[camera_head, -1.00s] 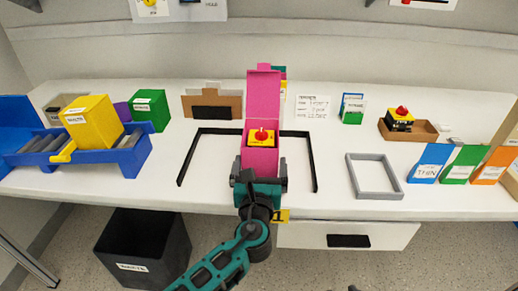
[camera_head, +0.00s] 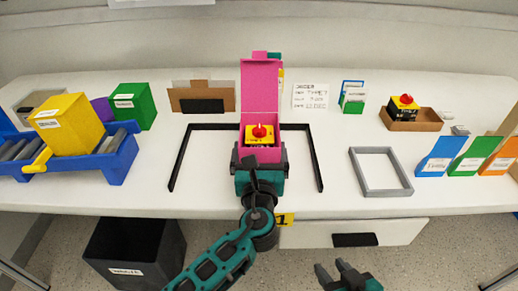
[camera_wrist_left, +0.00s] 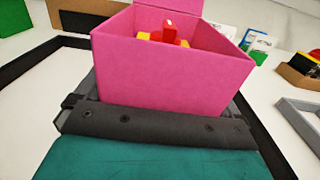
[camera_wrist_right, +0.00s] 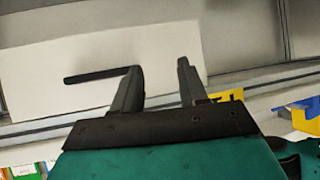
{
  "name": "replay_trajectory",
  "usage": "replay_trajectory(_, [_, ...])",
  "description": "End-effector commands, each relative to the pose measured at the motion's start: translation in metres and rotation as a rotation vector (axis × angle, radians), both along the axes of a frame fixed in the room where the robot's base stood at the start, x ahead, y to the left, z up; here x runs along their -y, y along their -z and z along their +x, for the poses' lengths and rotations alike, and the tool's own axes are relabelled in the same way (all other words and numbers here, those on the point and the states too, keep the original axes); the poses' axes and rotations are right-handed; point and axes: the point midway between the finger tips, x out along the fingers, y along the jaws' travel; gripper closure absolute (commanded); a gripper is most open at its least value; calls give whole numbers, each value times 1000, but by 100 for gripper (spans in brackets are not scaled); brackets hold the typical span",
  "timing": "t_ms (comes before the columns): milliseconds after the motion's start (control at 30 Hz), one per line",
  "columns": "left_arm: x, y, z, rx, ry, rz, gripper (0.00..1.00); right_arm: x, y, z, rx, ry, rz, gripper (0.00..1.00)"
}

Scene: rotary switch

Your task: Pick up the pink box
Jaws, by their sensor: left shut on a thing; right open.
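The pink box (camera_head: 261,154) stands with its lid up inside the black frame on the table. A yellow block with a red knob (camera_head: 259,135) sits inside it. My left gripper (camera_head: 261,168) is at the near side of the box and shut on it. In the left wrist view the pink box (camera_wrist_left: 170,75) rises between the dark fingers (camera_wrist_left: 155,122), which are partly hidden behind it. Whether the box touches the table is hard to tell. My right gripper (camera_head: 340,272) is open and empty in front of the drawer; it also shows in the right wrist view (camera_wrist_right: 157,80).
A blue rack (camera_head: 110,165) with a yellow box (camera_head: 67,124) is on the left, near a green box (camera_head: 132,106). A grey frame (camera_head: 382,190) lies empty on the right. Blue, green and orange bins (camera_head: 466,157) stand at far right. A black bin (camera_head: 135,252) is below.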

Motion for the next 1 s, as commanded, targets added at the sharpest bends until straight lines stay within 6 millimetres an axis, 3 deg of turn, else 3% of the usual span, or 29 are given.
replay_trajectory(200, [0,-1,0,2,0,-1,34,1,5,-6,-16,1,-2,57])
replay_trajectory(567, [0,-9,0,2,0,-2,34,4,2,-7,-16,1,-8,57])
replay_trajectory(767, [0,-40,0,4,0,-4,34,9,-7,-6,-12,4,-21,57])
replay_trajectory(1000, [0,-111,1,7,1,-7,34,18,-26,-8,4,16,-42,57])
